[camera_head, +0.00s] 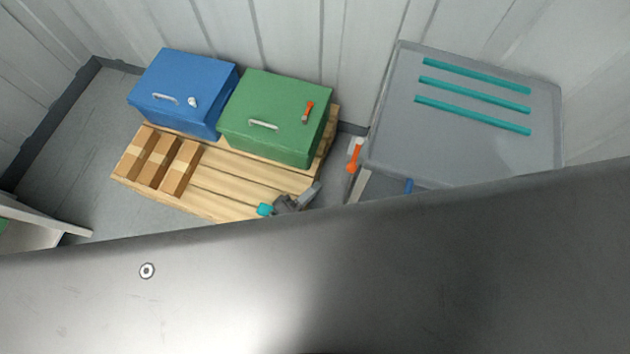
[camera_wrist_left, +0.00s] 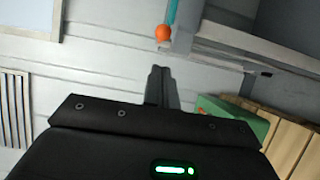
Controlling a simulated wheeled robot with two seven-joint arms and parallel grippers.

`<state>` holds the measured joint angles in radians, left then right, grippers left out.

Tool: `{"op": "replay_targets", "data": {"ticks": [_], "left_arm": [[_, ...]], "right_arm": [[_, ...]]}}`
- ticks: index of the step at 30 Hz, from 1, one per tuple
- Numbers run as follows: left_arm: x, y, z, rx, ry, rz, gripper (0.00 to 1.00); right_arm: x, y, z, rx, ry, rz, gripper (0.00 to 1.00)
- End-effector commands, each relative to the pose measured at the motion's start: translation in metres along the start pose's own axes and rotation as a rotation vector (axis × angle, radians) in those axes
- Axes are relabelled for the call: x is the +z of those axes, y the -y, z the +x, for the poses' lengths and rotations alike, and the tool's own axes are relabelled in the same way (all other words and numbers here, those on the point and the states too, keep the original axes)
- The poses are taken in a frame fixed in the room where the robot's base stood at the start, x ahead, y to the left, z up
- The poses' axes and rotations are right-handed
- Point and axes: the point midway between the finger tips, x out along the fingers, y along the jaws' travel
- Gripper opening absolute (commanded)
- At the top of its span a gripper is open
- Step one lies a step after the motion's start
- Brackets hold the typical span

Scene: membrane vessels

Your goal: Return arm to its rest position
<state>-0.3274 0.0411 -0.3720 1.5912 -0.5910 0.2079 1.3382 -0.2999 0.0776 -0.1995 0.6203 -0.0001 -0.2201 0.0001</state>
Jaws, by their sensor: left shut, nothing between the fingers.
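My left gripper (camera_head: 312,191) shows in the camera_head view just past the edge of a large dark metallic surface, over the front right part of the wooden pallet. In the left wrist view its fingers (camera_wrist_left: 161,86) are together with nothing between them. Most of the left arm is hidden behind the dark surface. My right gripper is in neither view.
The pallet (camera_head: 222,189) bears a blue box (camera_head: 185,90), a green box (camera_head: 275,115) and several brown cartons (camera_head: 158,160). A grey table (camera_head: 460,145) with three teal bars (camera_head: 475,95) stands right. An orange-handled item (camera_head: 354,157) is between. Grey floor (camera_head: 75,165) is clear left.

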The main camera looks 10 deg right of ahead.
Motion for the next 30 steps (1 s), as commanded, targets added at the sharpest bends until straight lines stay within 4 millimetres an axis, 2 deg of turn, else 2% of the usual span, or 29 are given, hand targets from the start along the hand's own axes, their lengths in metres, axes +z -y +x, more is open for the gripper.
{"op": "replay_targets", "data": {"ticks": [12,17,20,23,24,26,30], "left_arm": [[-0.001,0.000,0.000,0.000,-0.002,0.007,0.00],[-0.003,0.006,0.000,-0.029,-0.006,0.144,0.00],[-0.009,0.048,-0.009,-0.155,-0.020,0.312,0.00],[-0.018,0.107,-0.032,-0.327,-0.015,0.464,0.00],[-0.020,0.130,-0.043,-0.395,-0.005,0.514,0.00],[-0.023,0.163,-0.061,-0.494,0.017,0.580,0.00],[-0.025,0.234,-0.114,-0.716,0.100,0.703,0.00]], "right_arm": [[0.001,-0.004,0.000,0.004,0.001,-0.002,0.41],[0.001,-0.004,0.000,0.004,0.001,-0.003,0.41],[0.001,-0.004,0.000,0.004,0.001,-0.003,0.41],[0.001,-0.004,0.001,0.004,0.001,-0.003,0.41],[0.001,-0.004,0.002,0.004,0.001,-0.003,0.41],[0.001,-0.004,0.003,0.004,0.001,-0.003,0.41],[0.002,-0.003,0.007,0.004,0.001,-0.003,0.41]]}}
